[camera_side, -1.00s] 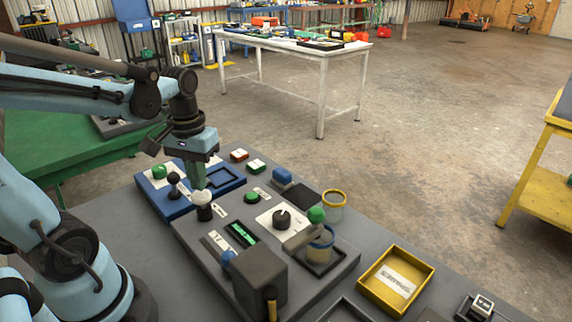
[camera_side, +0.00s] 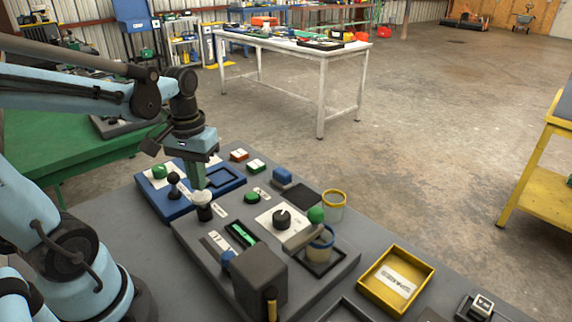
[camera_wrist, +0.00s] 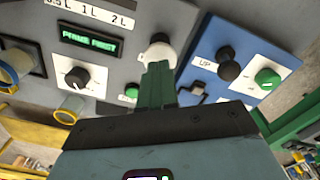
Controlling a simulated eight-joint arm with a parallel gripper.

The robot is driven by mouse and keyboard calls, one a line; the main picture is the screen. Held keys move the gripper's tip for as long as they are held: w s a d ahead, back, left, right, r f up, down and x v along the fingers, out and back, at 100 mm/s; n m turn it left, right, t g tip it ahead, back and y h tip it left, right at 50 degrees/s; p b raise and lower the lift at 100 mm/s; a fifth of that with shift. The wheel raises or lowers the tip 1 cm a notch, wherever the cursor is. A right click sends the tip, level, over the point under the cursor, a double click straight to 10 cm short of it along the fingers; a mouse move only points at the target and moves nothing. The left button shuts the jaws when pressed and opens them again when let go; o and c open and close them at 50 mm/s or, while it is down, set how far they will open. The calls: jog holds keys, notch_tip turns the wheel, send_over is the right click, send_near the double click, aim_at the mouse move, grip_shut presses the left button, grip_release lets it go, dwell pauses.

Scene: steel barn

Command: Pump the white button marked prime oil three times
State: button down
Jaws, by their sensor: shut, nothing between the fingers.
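In the wrist view my gripper (camera_wrist: 159,68) overlaps the cap's near edge. I cannot tell whether the tips touch it. The label by the button is not readable. A green display (camera_wrist: 89,40) on the panel appears to read "PRIME FIRST".
A black dial (camera_side: 282,219), a small green button (camera_side: 252,197), a grey box (camera_side: 258,280) and a yellow tray (camera_side: 370,285) lie to the right.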

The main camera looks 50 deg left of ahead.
jog(key=shift+f, duration=1.5)
dwell(0.4)
jog(key=shift+r, duration=3.8)
jog(key=w+d+f+m+t, duration=0.2)
jog(key=w+d+m+t, duration=0.2)
jog(key=d, duration=0.5)
jog(key=shift+d+m+t, duration=0.25)
jog(key=shift+m+t, duration=0.75)
jog(key=shift+t, duration=0.6)
